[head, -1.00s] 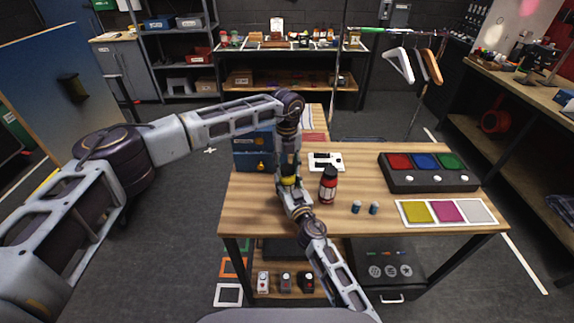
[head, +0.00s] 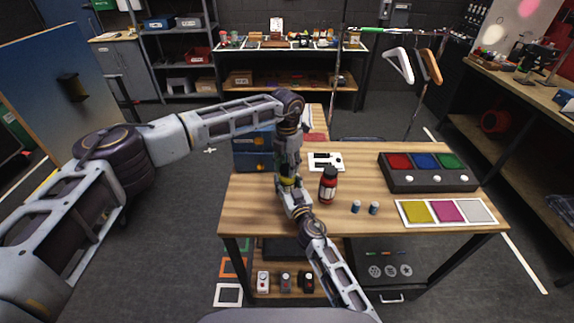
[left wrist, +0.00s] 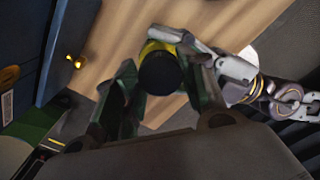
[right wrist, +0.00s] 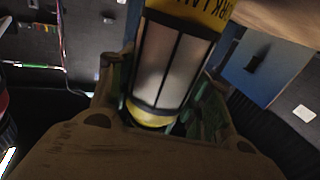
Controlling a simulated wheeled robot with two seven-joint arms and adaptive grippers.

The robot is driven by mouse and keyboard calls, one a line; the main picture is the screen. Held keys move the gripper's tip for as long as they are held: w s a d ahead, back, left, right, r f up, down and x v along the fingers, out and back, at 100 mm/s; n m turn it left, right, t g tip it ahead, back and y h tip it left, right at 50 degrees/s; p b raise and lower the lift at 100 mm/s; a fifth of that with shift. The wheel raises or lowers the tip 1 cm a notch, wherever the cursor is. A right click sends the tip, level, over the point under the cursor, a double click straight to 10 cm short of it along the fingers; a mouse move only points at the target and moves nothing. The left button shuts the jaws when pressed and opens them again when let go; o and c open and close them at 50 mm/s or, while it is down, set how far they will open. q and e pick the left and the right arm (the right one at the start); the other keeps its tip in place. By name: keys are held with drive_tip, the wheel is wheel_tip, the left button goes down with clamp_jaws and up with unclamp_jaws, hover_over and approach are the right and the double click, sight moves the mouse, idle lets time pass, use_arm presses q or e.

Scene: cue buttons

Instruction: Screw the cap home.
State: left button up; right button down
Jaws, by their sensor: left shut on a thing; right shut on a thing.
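The black cap (left wrist: 159,72) shows end-on in the left wrist view, with a yellow band (left wrist: 157,46) beside it. My left gripper (left wrist: 165,88) is shut on the cap from above. A cylindrical container (right wrist: 172,62) with pale panels and yellow bands fills the middle of the right wrist view. My right gripper (right wrist: 160,118) is shut around its lower part. In the head view both grippers meet above the left part of the table, with a bit of yellow (head: 287,182) between them. The joint between cap and container is hidden, so I cannot tell how far the cap sits down.
A red bottle with a black top (head: 328,186) stands close right of the grippers on the wooden table (head: 270,222). A blue cabinet (head: 253,142) stands behind left.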

use_arm(q)
drive_tip(key=m, duration=1)
drive_tip(key=shift+m, duration=0.4)
drive_tip(key=m, duration=1)
drive_tip(key=shift+m, duration=0.3)
drive_tip(key=m, duration=0.3)
drive_tip(key=shift+m, duration=0.4)
drive_tip(key=m, duration=0.4)
drive_tip(key=shift+m, duration=0.3)
drive_tip(key=m, duration=0.3)
drive_tip(key=shift+m, duration=0.4)
drive_tip(key=m, duration=0.4)
